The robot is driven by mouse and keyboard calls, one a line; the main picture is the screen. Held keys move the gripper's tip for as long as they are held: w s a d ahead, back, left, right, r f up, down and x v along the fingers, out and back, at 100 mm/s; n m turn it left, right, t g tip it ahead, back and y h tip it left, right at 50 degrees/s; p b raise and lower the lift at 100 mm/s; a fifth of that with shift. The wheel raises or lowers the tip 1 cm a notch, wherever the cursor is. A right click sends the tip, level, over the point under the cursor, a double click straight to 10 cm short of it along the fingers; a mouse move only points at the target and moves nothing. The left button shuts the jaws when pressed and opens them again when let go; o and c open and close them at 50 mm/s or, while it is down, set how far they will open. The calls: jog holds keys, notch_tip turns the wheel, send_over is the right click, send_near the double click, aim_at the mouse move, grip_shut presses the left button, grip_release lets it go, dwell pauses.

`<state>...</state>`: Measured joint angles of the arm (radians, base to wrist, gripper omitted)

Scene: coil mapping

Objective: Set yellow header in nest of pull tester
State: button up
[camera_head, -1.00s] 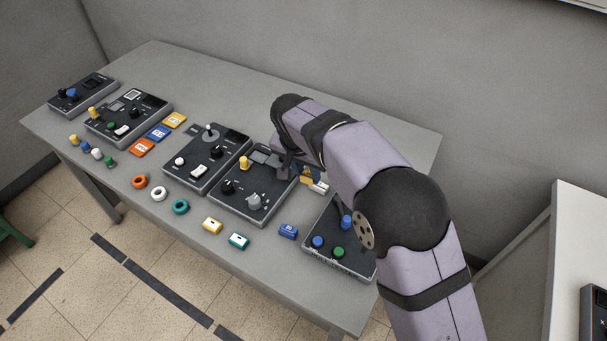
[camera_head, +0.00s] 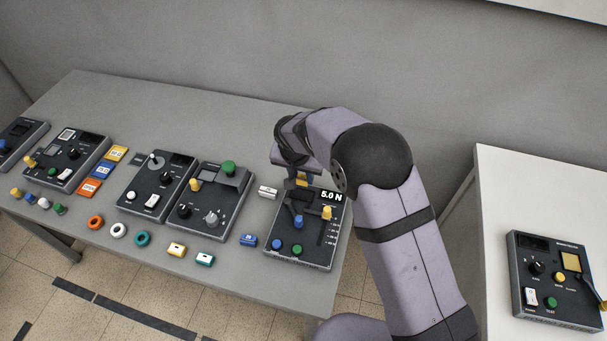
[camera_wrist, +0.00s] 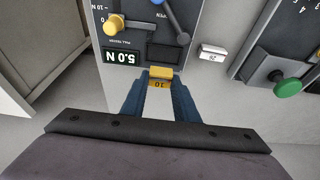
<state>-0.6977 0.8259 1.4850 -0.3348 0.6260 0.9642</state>
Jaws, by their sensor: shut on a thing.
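The pull tester (camera_head: 285,255) is a dark panel whose display reads 5.0 N. It has a yellow knob, blue and green buttons and a lever. In the wrist view, the pull tester (camera_wrist: 110,38) fills the top middle, with a dark rectangular recess (camera_wrist: 163,55) near its edge that looks like the nest. My gripper (camera_wrist: 160,83) is shut on the yellow header (camera_wrist: 160,73), marked 10, just beside that recess. In the head view, my gripper (camera_head: 301,184) and the yellow header (camera_head: 302,179) are at the tester's far edge, partly hidden by my arm. Whether the header touches the tester is unclear.
A white header (camera_head: 268,191) lies left of the tester; a blue header (camera_head: 248,240) lies near its front left. A panel with a green knob (camera_head: 229,167) stands further left. Other panels and small parts line the table. A side table (camera_head: 490,190) stands right.

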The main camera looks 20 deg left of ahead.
aim_at(301, 184)
jog(key=shift+a, duration=0.15)
jog(key=shift+f, duration=0.15)
jog(key=shift+f+b, duration=1.4)
jog(key=shift+f, duration=0.9)
jog(key=shift+w+f+b, duration=0.1)
jog(key=shift+f+b, duration=0.25)
jog(key=shift+b, duration=0.1)
jog(key=shift+f+b, duration=0.5)
jog(key=shift+b, duration=0.45)
dwell(0.5)
dwell(0.3)
jog(key=o, duration=1.6)
jog(key=shift+r, duration=0.1)
